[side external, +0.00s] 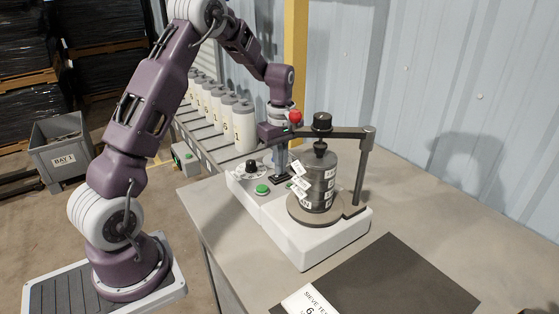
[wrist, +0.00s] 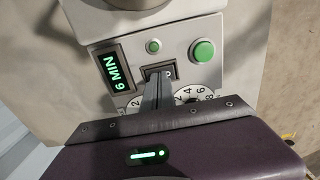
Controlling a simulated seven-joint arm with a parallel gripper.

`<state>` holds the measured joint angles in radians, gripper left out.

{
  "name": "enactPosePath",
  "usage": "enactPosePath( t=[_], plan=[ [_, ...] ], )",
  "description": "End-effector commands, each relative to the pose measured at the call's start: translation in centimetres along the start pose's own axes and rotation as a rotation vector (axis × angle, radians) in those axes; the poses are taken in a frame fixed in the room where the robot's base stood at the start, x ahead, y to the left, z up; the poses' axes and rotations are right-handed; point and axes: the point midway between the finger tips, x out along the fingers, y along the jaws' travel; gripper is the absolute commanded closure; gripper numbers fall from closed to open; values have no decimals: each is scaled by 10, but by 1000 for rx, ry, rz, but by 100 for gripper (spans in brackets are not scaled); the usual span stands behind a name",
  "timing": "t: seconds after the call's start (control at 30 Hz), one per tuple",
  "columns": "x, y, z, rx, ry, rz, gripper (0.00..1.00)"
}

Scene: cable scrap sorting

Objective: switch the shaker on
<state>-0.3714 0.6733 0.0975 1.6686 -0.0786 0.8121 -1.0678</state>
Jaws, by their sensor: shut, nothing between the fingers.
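The shaker (side external: 320,240) is a white base carrying a clamped stack of grey sieves (side external: 317,185) with white tags. Its panel shows in the wrist view with a lit display (wrist: 112,71) reading "6 MIN", a small green round light (wrist: 153,46), a big green button (wrist: 202,51) and a numbered dial (wrist: 194,94), partly hidden by my fingers. A dark-framed switch (wrist: 171,68) sits between display and dial. My gripper (wrist: 158,73) is shut and empty, its fingertips at the switch; I cannot tell whether they touch it. In the side view my gripper (side external: 281,178) points down at the panel.
A clamp arm (side external: 367,160) and post stand over the sieves, close to my wrist. White bottles (side external: 243,125) line a roller conveyor behind. A dark mat (side external: 400,280) with a "SIEVE TEST" card (side external: 310,300) lies in front. The table's right side is clear.

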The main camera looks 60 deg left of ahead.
Motion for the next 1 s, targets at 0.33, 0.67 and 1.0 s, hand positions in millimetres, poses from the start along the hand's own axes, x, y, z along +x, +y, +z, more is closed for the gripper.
enactPosePath(
  t=[0.33, 0.67, 1.0],
  plan=[
    [-69, 1, 0, 0, 3, 6, 100],
    [-131, 0, 0, 1, 1, 3, 100],
    [-139, 0, 0, 0, 0, 1, 100]
  ],
)
